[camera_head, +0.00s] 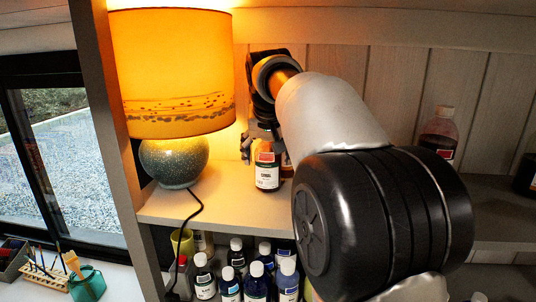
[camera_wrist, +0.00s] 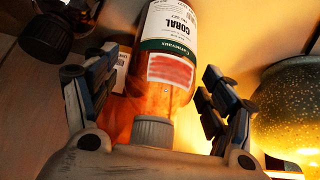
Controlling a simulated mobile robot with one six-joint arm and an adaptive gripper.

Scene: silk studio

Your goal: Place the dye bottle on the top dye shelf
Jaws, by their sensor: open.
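The dye bottle (camera_head: 267,172), orange with a white and green label reading CORAL, stands upright on the wooden shelf (camera_head: 222,205) beside the lamp. It also shows in the wrist view (camera_wrist: 168,70), with its grey cap towards my gripper. My gripper (camera_head: 262,135) is above and around the bottle's upper part in the head view. In the wrist view its two fingers (camera_wrist: 146,88) are spread on either side of the bottle, with visible gaps. My arm hides part of the shelf to the right.
A lamp with an orange shade (camera_head: 175,75) and speckled base (camera_head: 175,160) stands close to the left, its cord hanging over the shelf edge. Several bottles (camera_head: 255,280) crowd the shelf below. A reddish bottle (camera_head: 440,130) stands at the right. A plank wall is behind.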

